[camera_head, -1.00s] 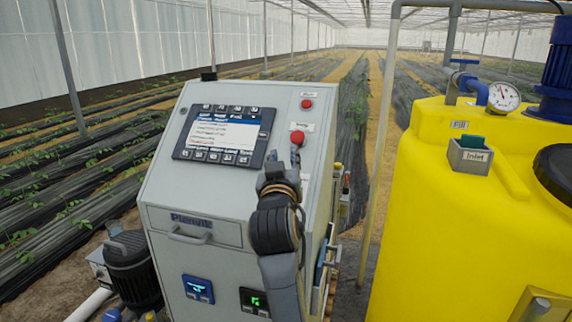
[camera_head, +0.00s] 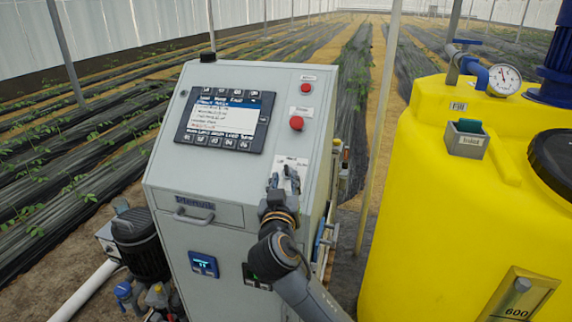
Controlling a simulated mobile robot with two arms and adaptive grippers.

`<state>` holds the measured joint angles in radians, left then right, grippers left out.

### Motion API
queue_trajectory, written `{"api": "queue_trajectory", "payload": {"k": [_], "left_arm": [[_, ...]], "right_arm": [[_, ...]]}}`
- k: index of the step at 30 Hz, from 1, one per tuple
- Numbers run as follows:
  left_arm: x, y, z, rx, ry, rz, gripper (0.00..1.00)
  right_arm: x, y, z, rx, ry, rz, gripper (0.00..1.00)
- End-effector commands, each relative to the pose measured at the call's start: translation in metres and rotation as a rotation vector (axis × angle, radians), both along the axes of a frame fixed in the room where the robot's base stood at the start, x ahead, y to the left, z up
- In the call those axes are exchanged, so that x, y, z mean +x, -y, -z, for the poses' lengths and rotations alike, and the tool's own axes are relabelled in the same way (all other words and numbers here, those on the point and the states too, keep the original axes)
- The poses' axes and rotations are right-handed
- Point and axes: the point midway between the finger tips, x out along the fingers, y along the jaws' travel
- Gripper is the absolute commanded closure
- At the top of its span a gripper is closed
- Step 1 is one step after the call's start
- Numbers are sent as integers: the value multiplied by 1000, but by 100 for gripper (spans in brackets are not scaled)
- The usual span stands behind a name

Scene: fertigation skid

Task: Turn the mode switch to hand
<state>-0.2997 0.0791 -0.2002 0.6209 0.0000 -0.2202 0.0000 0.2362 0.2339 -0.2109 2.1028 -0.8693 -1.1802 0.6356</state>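The mode switch's pale label plate (camera_head: 291,162) is on the sloping front of the grey control cabinet, below the red button. Its lettering is too small to read surely. The switch knob itself is hidden or too small to make out behind my fingers. My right gripper (camera_head: 284,181) is at the lower part of this plate, pointing up at the panel. Its two fingers show apart with a narrow gap between them. I cannot tell whether they touch the knob. My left gripper is not in view.
The cabinet (camera_head: 222,170) also carries a screen (camera_head: 225,118), a large red button (camera_head: 297,123), a smaller red button (camera_head: 305,88) and a drawer handle (camera_head: 194,217). A yellow tank (camera_head: 430,200) stands to the right. A dark motor pump (camera_head: 140,245) stands at left.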

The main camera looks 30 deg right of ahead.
Motion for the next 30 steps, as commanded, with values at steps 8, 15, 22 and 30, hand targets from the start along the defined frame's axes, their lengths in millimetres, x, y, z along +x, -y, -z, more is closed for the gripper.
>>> {"api": "queue_trajectory", "payload": {"k": [8, 15, 22, 30], "left_arm": [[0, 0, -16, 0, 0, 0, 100], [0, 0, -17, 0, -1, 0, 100], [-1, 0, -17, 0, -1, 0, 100], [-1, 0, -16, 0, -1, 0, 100]], "right_arm": [[29, 23, -1, 0, -1, 1, 69], [34, 27, 0, 1, 0, 0, 69], [33, 27, 0, 1, 0, 0, 87], [33, 26, 1, 2, 1, 1, 100]]}}
